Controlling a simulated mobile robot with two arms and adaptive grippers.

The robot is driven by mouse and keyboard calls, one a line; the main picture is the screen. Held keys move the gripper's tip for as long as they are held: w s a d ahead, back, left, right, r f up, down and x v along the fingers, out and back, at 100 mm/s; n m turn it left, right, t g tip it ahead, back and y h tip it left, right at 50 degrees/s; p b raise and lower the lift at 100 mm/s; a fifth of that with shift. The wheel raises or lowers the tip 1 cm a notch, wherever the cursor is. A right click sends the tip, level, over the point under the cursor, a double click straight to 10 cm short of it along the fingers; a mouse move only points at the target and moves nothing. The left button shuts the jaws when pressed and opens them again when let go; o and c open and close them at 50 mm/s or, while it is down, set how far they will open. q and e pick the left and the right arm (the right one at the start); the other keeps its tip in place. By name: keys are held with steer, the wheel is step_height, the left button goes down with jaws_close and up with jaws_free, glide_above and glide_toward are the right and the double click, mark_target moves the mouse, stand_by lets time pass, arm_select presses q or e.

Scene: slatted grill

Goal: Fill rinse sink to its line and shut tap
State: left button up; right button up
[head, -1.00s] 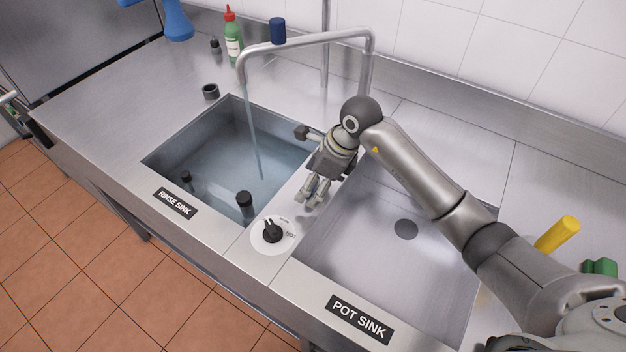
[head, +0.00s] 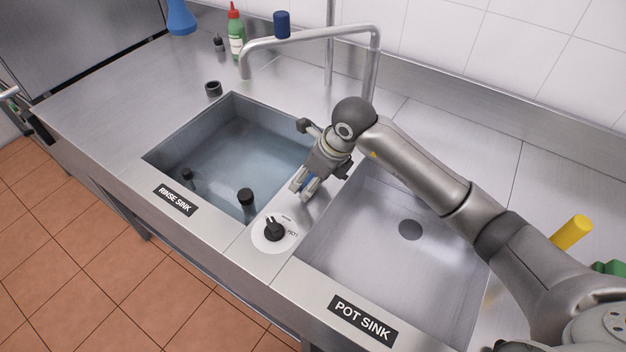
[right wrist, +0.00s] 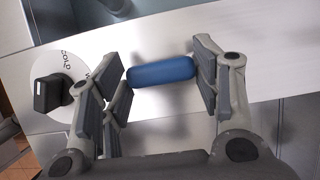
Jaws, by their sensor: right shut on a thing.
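The rinse sink (head: 272,105) holds clear water; I cannot make out a fill line on its walls. My right gripper (head: 304,188) is over the deck between the two sinks, shut on a blue cylindrical piece, probably a tap handle. In the right wrist view the blue piece (right wrist: 162,72) lies between the fingers. A black knob (head: 273,230) on a round white dial is just in front of the gripper. My left gripper is not in view.
The pot sink (head: 455,305) on the right looks empty, with a dark round drain. Black posts (head: 246,198) stand in the rinse sink. A green bottle (head: 236,38), blue cup (head: 282,24) and black ring (head: 213,88) are behind. A yellow cylinder (head: 572,233) is at right.

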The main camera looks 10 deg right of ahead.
stand_by(0.3)
steer(key=o, duration=1)
steer(key=v, duration=1.2)
steer(key=shift+a, duration=0.1)
